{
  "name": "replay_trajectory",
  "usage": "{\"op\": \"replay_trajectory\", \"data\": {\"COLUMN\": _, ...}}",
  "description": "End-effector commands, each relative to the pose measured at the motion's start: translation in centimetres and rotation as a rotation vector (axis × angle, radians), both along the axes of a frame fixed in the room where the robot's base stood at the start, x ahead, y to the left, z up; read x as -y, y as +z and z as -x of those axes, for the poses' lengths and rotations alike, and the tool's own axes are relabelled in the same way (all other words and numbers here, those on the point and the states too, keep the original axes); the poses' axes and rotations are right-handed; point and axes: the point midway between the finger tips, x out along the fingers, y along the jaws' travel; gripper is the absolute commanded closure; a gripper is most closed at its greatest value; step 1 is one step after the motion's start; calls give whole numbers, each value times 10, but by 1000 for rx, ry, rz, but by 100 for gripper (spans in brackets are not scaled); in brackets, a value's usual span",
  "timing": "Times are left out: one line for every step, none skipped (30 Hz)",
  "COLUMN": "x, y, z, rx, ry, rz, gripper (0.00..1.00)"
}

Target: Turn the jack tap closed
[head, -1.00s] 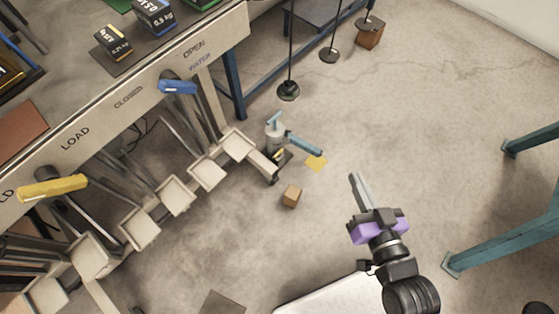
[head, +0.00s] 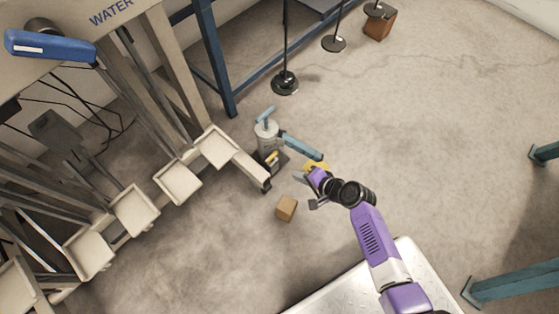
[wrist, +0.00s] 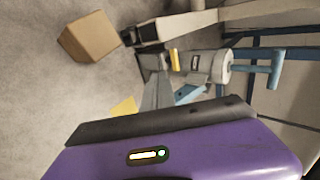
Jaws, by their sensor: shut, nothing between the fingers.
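The jack (head: 267,136) is a grey cylinder with a blue T-shaped top, standing on a dark base on the floor. A blue bar (head: 303,147) slants from its side to the lower right. A small yellow tap (head: 272,157) sits low on the jack; it also shows in the wrist view (wrist: 175,60), beside the grey body (wrist: 207,66). My gripper (head: 299,177) is shut and empty, low over the floor just right of and below the jack. In the wrist view its grey fingers (wrist: 156,90) point toward the jack's base; I cannot tell whether they touch it.
A small brown block (head: 287,208) lies on the floor below the jack. A yellow floor patch (wrist: 123,106) is partly behind my gripper. Pale pedal plates (head: 216,146) and beams stand close left of the jack. A blue lever (head: 48,46) is at upper left.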

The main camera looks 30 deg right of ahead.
Motion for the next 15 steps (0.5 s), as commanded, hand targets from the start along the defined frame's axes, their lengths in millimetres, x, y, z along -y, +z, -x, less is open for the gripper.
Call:
{"op": "replay_trajectory", "data": {"x": -1, "y": -3, "z": -2, "rx": -1, "ry": -1, "rz": -3, "gripper": 100}}
{"op": "replay_trajectory", "data": {"x": -1, "y": -5, "z": -4, "rx": 0, "ry": -3, "rz": -3, "gripper": 100}}
{"op": "replay_trajectory", "data": {"x": -2, "y": -8, "z": -7, "rx": 0, "ry": -2, "rz": -2, "gripper": 100}}
{"op": "replay_trajectory", "data": {"x": -3, "y": -11, "z": -10, "rx": 0, "ry": -1, "rz": -2, "gripper": 100}}
{"op": "replay_trajectory", "data": {"x": -4, "y": -15, "z": -13, "rx": 0, "ry": -1, "rz": -2, "gripper": 100}}
{"op": "replay_trajectory", "data": {"x": -5, "y": -20, "z": -18, "rx": 1, "ry": -1, "rz": -1, "gripper": 100}}
{"op": "replay_trajectory", "data": {"x": -6, "y": -24, "z": -21, "rx": 1, "ry": -1, "rz": 0, "gripper": 100}}
{"op": "replay_trajectory", "data": {"x": -8, "y": -29, "z": -25, "rx": 1, "ry": -1, "rz": 0, "gripper": 100}}
{"op": "replay_trajectory", "data": {"x": -9, "y": -34, "z": -31, "rx": 2, "ry": -1, "rz": 1, "gripper": 100}}
{"op": "replay_trajectory", "data": {"x": -11, "y": -38, "z": -35, "rx": 1, "ry": 0, "rz": 1, "gripper": 100}}
{"op": "replay_trajectory", "data": {"x": -12, "y": -43, "z": -39, "rx": 0, "ry": 0, "rz": 1, "gripper": 100}}
{"op": "replay_trajectory", "data": {"x": -14, "y": -48, "z": -45, "rx": 2, "ry": -1, "rz": 2, "gripper": 100}}
{"op": "replay_trajectory", "data": {"x": -15, "y": -52, "z": -49, "rx": 2, "ry": -1, "rz": 2, "gripper": 100}}
{"op": "replay_trajectory", "data": {"x": -17, "y": -56, "z": -53, "rx": 2, "ry": -1, "rz": 2, "gripper": 100}}
{"op": "replay_trajectory", "data": {"x": -19, "y": -62, "z": -59, "rx": 1, "ry": 0, "rz": 1, "gripper": 100}}
